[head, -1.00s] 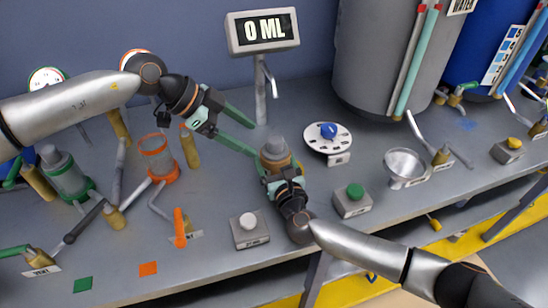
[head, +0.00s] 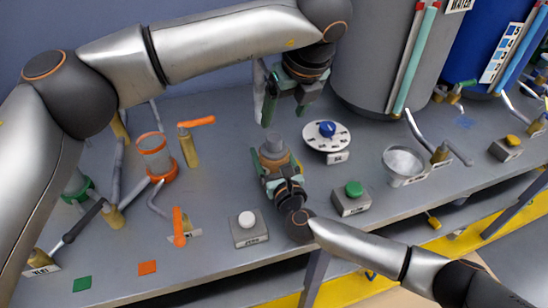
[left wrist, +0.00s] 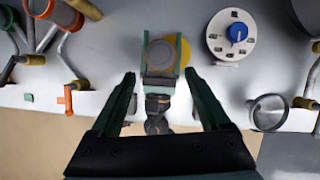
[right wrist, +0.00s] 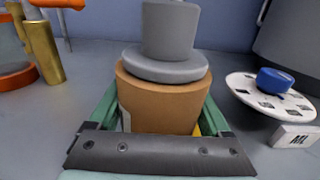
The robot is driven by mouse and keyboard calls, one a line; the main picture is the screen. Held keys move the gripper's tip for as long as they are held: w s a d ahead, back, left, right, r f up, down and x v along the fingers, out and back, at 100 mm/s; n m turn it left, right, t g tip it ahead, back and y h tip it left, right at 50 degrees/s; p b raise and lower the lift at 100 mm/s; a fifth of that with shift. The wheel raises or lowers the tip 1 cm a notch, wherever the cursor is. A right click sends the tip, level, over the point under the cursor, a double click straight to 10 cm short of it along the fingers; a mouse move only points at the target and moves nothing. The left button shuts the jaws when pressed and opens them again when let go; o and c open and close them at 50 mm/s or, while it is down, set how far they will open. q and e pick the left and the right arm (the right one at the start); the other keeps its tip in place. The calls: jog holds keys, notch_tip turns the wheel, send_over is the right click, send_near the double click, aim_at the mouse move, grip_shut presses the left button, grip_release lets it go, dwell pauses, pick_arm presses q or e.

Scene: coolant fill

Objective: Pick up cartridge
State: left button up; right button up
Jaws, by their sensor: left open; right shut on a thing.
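The cartridge, seemingly the brown cylinder with a stepped grey top (head: 274,153), stands upright over the bench. It fills the middle of the right wrist view (right wrist: 162,95) and shows from above in the left wrist view (left wrist: 160,52). My right gripper (head: 277,168) is shut on it, with a green finger on each side. I cannot tell whether its base rests on the bench. My left gripper (head: 284,110) is open and empty, pointing down above and behind the cartridge. In the left wrist view its open fingers (left wrist: 160,80) point towards the cartridge and right gripper.
A white dial with a blue knob (head: 328,135) stands right of the cartridge. A funnel bowl (head: 403,163), a green-button box (head: 352,198) and a white-button box (head: 249,228) are nearby. An orange-ringed glass (head: 156,160) and an orange-handled valve (head: 189,147) stand left. A grey tank (head: 375,55) is behind.

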aim_at(275, 139)
pick_arm(q)
jog(key=x, duration=0.9)
jog(key=shift+w+a+f, duration=0.1)
jog(key=shift+a+f, duration=0.05)
jog(key=shift+f, duration=0.25)
grip_shut()
dwell(1.0)
